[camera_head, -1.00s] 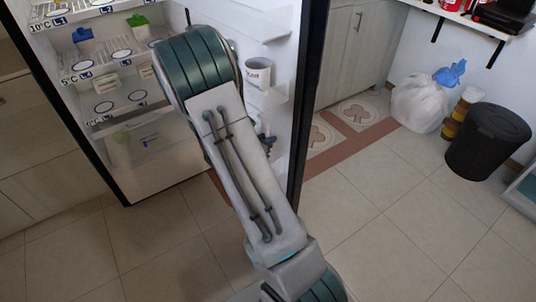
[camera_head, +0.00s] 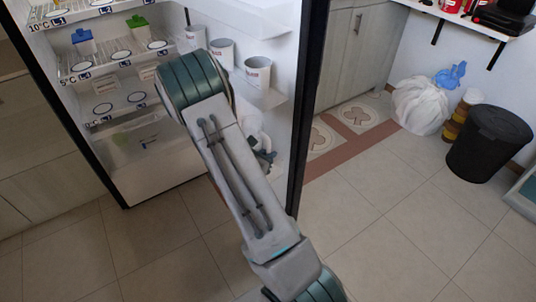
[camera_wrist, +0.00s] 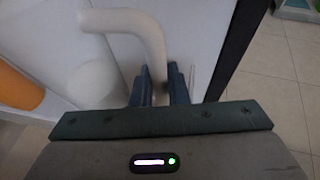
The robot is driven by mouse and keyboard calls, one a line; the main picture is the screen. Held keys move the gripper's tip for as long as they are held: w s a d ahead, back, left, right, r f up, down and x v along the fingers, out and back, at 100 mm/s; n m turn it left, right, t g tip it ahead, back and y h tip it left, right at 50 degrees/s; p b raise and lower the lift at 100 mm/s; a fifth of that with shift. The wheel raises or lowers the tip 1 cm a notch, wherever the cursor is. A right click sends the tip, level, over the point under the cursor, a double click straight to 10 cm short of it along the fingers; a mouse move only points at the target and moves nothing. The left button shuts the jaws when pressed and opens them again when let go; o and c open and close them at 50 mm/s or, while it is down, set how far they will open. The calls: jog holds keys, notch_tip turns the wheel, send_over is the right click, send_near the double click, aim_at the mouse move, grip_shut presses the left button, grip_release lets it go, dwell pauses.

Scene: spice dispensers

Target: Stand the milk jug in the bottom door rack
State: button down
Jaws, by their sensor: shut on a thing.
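The milk jug shows in the wrist view as a curved white handle (camera_wrist: 150,38) with a round white part (camera_wrist: 93,85) beside it. My gripper (camera_wrist: 160,88) has its two dark fingers on either side of the handle's end, shut on it. In the head view my gripper (camera_head: 266,156) is low beside the open fridge door, partly behind my arm. A pale white shape by it (camera_head: 252,124) looks like part of the jug. The bottom door rack is mostly hidden by my arm and gripper. I cannot tell whether the jug touches the rack.
The fridge door (camera_head: 300,100) stands open, with white labelled cups (camera_head: 257,71) in a higher rack. Fridge shelves (camera_head: 115,65) hold blue and green-lidded containers. An orange thing (camera_wrist: 15,90) is at the wrist view's left. A black bin (camera_head: 487,143) stands right; the middle floor is clear.

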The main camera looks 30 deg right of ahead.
jog(key=c, duration=1.4)
grip_release()
